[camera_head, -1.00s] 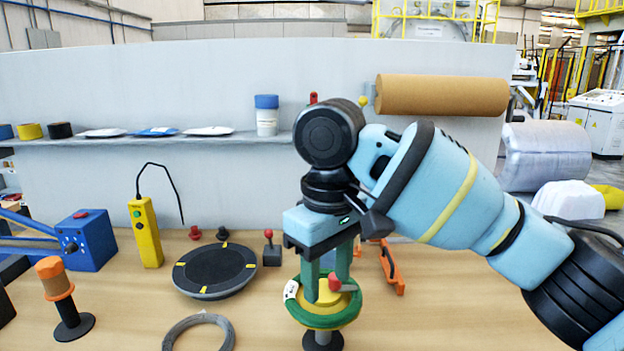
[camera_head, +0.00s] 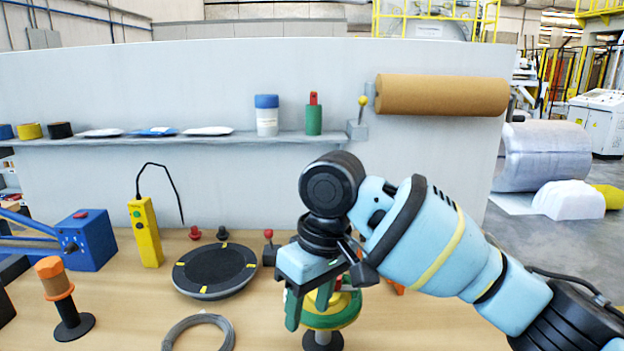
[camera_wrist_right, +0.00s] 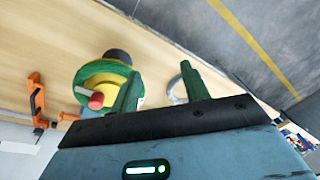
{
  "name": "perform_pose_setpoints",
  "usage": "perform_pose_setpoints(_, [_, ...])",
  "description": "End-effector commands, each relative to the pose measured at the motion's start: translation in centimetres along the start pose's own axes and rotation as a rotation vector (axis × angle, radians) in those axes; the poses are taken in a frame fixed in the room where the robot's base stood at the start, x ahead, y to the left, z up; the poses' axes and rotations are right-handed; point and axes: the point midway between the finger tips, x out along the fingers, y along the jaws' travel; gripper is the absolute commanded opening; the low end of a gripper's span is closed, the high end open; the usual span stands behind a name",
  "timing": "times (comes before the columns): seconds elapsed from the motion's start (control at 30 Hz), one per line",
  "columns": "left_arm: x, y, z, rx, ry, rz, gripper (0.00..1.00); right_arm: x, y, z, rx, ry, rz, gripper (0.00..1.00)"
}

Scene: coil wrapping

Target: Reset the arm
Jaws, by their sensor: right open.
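My right gripper (camera_head: 309,302) is open and empty, pointing down at the front left side of a green and yellow coil (camera_head: 347,312). The coil sits on a dark stand (camera_head: 323,341) and is partly hidden by the gripper. In the right wrist view the two green fingers (camera_wrist_right: 160,88) stand apart. The coil (camera_wrist_right: 92,76) with its red-tipped knob lies by the left finger there, overlapping it in the picture. I cannot tell whether they touch. My left gripper is not in view.
A black round turntable (camera_head: 214,270) and a grey wire ring (camera_head: 199,333) lie left of the gripper. A yellow control box (camera_head: 147,232) stands behind. An orange tool (camera_wrist_right: 37,98) lies near the coil. A shelf (camera_head: 215,140) and a brown roll (camera_head: 442,95) are on the back panel.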

Motion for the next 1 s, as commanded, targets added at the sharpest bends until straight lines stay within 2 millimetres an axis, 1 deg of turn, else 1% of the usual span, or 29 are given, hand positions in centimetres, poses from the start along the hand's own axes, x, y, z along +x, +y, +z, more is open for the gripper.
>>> perform_pose_setpoints(0.03, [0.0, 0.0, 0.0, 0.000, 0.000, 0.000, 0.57, 1.6, -0.2, -0.1, -0.001, 0.016, -0.033, 0.46])
perform_pose_setpoints(0.17, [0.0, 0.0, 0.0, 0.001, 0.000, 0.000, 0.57, 5.6, -0.8, -0.7, 0.005, 0.083, -0.112, 0.46])
perform_pose_setpoints(0.3, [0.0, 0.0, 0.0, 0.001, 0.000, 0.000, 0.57, 10.5, -1.6, -1.1, 0.031, 0.180, -0.207, 0.46])
perform_pose_setpoints(0.4, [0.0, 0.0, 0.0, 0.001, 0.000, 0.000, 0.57, 13.8, -2.0, -1.1, 0.062, 0.254, -0.267, 0.46])
perform_pose_setpoints(0.53, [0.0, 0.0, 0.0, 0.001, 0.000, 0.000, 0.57, 17.8, -2.5, -0.7, 0.117, 0.347, -0.326, 0.46])
perform_pose_setpoints(0.6, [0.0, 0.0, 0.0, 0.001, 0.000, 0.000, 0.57, 19.7, -2.5, -0.3, 0.151, 0.395, -0.348, 0.46])
perform_pose_setpoints(0.77, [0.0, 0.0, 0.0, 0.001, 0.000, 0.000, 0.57, 23.4, -2.5, 1.0, 0.224, 0.482, -0.372, 0.46])
perform_pose_setpoints(0.87, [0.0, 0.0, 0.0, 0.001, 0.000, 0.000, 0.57, 25.7, -2.4, 2.2, 0.274, 0.530, -0.376, 0.46])
perform_pose_setpoints(0.97, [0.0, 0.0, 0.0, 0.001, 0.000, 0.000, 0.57, 28.1, -2.2, 3.8, 0.329, 0.580, -0.368, 0.46])
perform_pose_setpoints(1.0, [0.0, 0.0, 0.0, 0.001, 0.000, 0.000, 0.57, 29.2, -2.1, 4.7, 0.355, 0.599, -0.362, 0.46])
